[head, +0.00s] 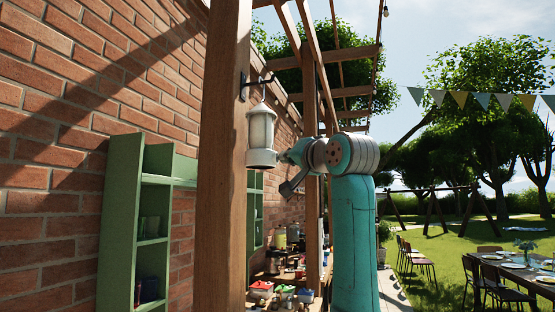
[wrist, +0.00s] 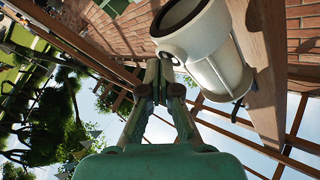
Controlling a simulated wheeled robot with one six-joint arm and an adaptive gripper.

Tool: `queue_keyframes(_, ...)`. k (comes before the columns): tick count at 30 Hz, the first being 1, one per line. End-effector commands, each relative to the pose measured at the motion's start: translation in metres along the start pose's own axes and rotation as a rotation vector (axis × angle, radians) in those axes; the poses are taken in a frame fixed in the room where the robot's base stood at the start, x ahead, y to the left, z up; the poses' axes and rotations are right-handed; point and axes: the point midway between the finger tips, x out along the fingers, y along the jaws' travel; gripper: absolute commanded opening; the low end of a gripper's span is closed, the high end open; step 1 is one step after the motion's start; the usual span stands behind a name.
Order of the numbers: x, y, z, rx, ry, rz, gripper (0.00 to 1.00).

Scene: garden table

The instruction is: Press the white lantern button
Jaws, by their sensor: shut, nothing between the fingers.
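The white lantern (head: 261,130) hangs from a dark bracket beside the wooden post in the head view. It fills the upper middle of the wrist view (wrist: 218,62), with its open-looking dark end toward the upper left. My gripper (head: 282,157) is at the right side of the lantern's wide lower collar. In the wrist view my gripper (wrist: 160,68) is shut and empty, its fingertips right by the collar. A small round part (wrist: 173,56) shows on the collar at the fingertips, probably the button, partly hidden. I cannot tell whether the fingertips touch it.
A thick wooden post (head: 222,150) stands just left of the lantern, before a brick wall (head: 60,110) and green shelf (head: 150,215). A cluttered counter (head: 285,295) lies below. A set dining table (head: 510,275) is at lower right, well away.

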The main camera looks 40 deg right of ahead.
Motion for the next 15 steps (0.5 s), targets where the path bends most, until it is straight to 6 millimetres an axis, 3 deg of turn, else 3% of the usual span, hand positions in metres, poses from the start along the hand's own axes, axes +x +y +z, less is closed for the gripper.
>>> queue_keyframes(15,0.0038,-0.003,0.0028,0.0,0.0,0.0,0.0)
